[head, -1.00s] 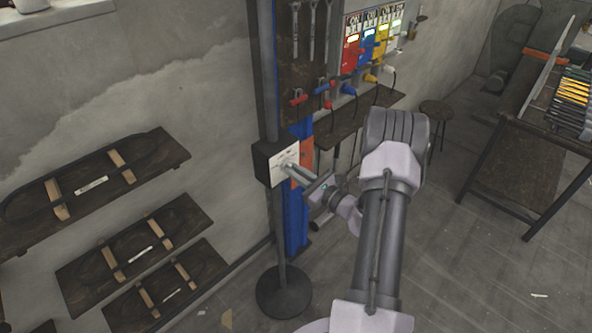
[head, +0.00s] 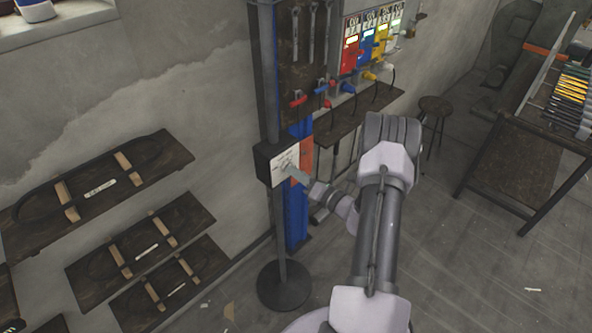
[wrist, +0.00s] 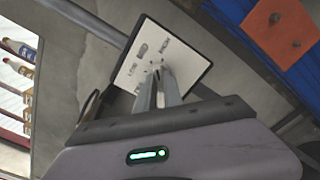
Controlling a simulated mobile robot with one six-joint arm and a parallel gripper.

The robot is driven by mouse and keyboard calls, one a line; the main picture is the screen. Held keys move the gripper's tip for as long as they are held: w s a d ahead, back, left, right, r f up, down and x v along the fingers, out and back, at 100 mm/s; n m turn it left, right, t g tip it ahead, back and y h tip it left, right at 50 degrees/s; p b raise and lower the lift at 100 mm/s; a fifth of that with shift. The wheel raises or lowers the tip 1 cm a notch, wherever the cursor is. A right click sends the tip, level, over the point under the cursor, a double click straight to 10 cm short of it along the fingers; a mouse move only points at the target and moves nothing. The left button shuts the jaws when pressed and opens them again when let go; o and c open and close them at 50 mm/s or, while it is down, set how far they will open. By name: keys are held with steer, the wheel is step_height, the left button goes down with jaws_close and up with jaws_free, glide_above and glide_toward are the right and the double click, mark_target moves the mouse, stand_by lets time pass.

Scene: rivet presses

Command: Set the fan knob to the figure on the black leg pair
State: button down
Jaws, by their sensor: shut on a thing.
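The fan knob's control box (head: 285,160) is a dark box with a white face, fixed on a black pole. In the wrist view its white panel (wrist: 139,52) carries dark lettering around the knob, too small to read surely. My gripper (head: 292,170) reaches the panel from the right. In the wrist view its two grey fingers (wrist: 156,76) are shut on the small knob, which they largely hide. The knob's pointer setting cannot be told. I cannot pick out the black leg pair or read a figure on it.
Coloured units (head: 368,42) with small labels hang on the wall behind, cords below. Dark wall shelves (head: 150,228) with looped items are at left. The pole's round base (head: 284,287) stands on the floor. A stool (head: 435,105) and rack (head: 530,160) are at right.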

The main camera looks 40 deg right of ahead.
steer(key=shift+m+p, duration=0.7)
steer(key=shift+m, duration=1.5)
steer(key=c, duration=1.5)
jaws_free()
steer(key=s, duration=0.5)
steer(key=s+d+p, duration=0.1)
steer(key=s, duration=1.1)
steer(key=shift+s+d, duration=0.15)
steer(key=shift+s, duration=0.05)
